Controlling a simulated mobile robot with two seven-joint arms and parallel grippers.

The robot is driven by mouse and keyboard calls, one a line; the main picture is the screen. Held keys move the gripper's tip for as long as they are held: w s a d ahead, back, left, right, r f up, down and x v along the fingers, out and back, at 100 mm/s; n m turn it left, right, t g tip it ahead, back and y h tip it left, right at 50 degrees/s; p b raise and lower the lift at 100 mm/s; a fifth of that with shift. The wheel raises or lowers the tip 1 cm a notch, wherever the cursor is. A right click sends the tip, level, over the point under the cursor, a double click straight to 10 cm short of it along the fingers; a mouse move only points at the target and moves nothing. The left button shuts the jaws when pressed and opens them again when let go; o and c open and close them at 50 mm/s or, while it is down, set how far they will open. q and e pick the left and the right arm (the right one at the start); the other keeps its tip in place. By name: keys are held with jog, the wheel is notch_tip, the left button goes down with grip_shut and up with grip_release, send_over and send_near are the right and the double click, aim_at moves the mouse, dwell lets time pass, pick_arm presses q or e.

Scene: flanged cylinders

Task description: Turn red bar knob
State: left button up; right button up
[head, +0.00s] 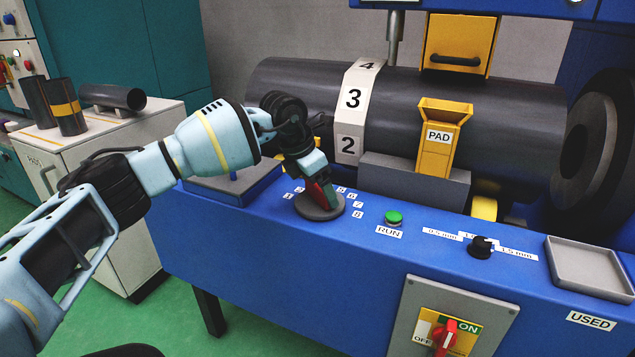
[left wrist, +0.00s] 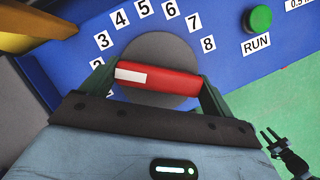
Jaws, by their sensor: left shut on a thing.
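The red bar knob (head: 324,195) sits on a round grey dial (head: 310,208) on the blue machine's top. My left gripper (head: 317,190) is shut on the bar from above. In the left wrist view, the red bar (left wrist: 170,82) lies nearly level between the two fingers of the left gripper (left wrist: 156,85). Its white-marked end points left, towards the label 2, which a finger partly hides. Labels 3 to 8 arc around the far side of the dial. My right gripper (left wrist: 272,142) shows small at the lower right of the left wrist view, its fingers apart and empty.
A green RUN button (head: 394,217) and a small black knob (head: 481,246) are right of the dial. A grey tray (head: 590,266) is farther right. A red ON/OFF switch (head: 446,336) is on the front. A dark roller (head: 500,125) with a numbered band stands behind.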

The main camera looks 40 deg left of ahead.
aim_at(307, 201)
pick_arm(q)
jog(key=shift+r+m+h+p, duration=0.2)
jog(key=shift+m+h+p, duration=0.2)
jog(key=shift+m+p, duration=0.65)
jog(key=shift+w+f+m+h, duration=0.15)
jog(key=shift+m+h, duration=0.15)
jog(key=shift+m, duration=0.55)
jog(key=shift+g, duration=0.3)
jog(key=o, duration=0.8)
jog(key=shift+c, duration=0.2)
jog(key=v, duration=0.8)
jog(key=shift+p, duration=0.35)
